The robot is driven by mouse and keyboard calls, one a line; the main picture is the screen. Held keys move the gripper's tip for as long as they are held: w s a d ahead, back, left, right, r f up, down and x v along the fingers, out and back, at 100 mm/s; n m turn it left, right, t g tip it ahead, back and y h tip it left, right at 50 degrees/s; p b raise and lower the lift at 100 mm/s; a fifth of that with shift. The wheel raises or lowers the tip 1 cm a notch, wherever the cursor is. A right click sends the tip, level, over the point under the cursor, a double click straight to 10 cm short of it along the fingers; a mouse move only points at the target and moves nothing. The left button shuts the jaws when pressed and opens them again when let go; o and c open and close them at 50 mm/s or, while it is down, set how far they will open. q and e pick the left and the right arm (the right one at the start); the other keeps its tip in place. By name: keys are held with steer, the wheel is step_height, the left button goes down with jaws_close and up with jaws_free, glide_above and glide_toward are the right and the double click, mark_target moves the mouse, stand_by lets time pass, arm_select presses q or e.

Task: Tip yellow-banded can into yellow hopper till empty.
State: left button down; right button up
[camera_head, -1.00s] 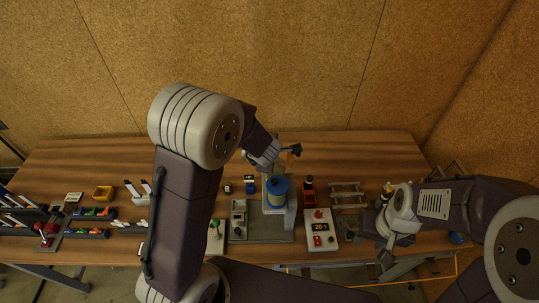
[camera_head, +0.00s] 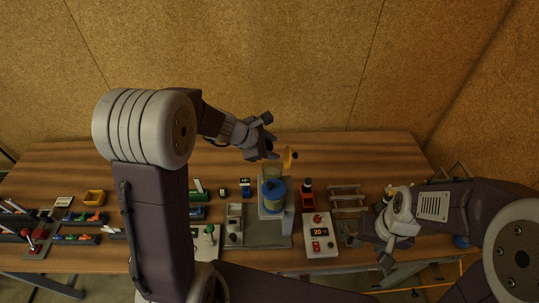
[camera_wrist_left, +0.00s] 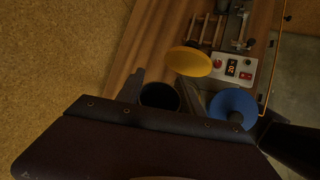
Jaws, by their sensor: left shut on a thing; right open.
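My left gripper (camera_head: 263,140) is above the back middle of the table, shut on a dark round can. In the left wrist view the can's dark open mouth (camera_wrist_left: 160,96) shows between the fingers; no yellow band is visible and I cannot tell what is inside. A yellow round piece (camera_head: 290,157), which looks like the yellow hopper, is just right of the left gripper and apart from it. It shows as a yellow disc in the left wrist view (camera_wrist_left: 189,61). My right gripper (camera_head: 387,259) is open and empty near the table's front edge at the right.
Below the yellow piece stands a clear vessel with a blue part (camera_head: 274,190) on a grey base. A white box with a display reading 20 (camera_head: 320,233), a rack (camera_head: 347,196) and a red-and-black item (camera_head: 306,194) are to its right.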

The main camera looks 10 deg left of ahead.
arm_select(q)
steer(key=shift+n+h+b, duration=0.4)
steer(key=shift+h+b, duration=0.05)
steer(key=shift+h, duration=0.35)
step_height(320, 180, up, 7)
steer(key=d+n+h+p, duration=0.1)
steer(key=n+h, duration=0.1)
steer(key=h, duration=0.3)
steer(key=shift+h, duration=0.3)
arm_select(e)
steer(key=shift+f, duration=0.3)
arm_select(q)
steer(key=shift+s+d+f, duration=0.1)
